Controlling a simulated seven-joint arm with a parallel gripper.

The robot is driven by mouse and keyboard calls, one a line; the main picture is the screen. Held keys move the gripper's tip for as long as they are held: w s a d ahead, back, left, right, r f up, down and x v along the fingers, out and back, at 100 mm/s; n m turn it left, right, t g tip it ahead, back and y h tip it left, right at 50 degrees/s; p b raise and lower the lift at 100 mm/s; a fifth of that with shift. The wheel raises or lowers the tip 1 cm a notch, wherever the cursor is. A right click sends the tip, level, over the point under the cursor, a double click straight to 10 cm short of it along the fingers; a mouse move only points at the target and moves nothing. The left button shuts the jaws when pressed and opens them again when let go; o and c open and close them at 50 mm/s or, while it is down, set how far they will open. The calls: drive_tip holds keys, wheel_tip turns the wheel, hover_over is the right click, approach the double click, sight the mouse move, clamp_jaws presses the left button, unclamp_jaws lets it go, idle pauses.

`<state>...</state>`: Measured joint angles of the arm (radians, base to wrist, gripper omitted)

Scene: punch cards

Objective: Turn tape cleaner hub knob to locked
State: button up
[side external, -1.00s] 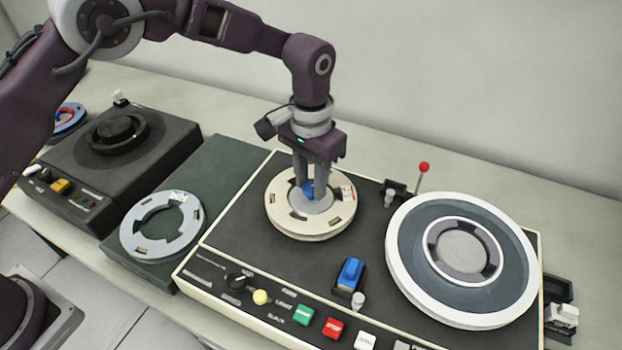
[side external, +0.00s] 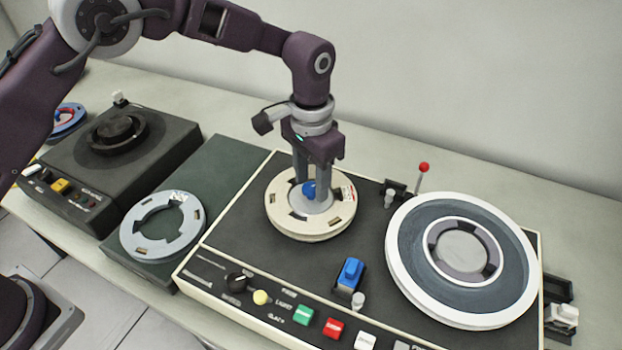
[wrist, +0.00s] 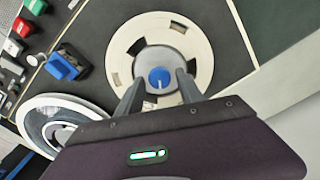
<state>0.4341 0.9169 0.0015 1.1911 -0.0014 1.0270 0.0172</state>
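The blue hub knob (side external: 309,188) sits on a grey hub at the centre of a cream reel (side external: 283,222) on the tape cleaner (side external: 232,222). In the wrist view the knob (wrist: 160,77) shows a white pointer line toward the picture's bottom. My gripper (side external: 312,200) points straight down over the hub, its two fingers on either side of the knob. In the wrist view the gripper (wrist: 159,80) shows gaps between both fingers and the knob, so it looks open. Any lock marking near the knob is too small to read.
A large white-rimmed reel (side external: 400,275) is at the right of the deck. A red-tipped lever (side external: 424,167) stands behind it, and a blue switch (side external: 350,272) is in front. Coloured buttons (side external: 303,315) line the front edge. A grey ring (side external: 190,232) lies to the left.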

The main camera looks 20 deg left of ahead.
sight(311, 187)
drive_tip(key=shift+o, duration=0.2)
wheel_tip(311, 187, up, 7)
drive_tip(key=shift+f, duration=0.1)
drive_tip(key=shift+s, duration=0.1)
idle(0.4)
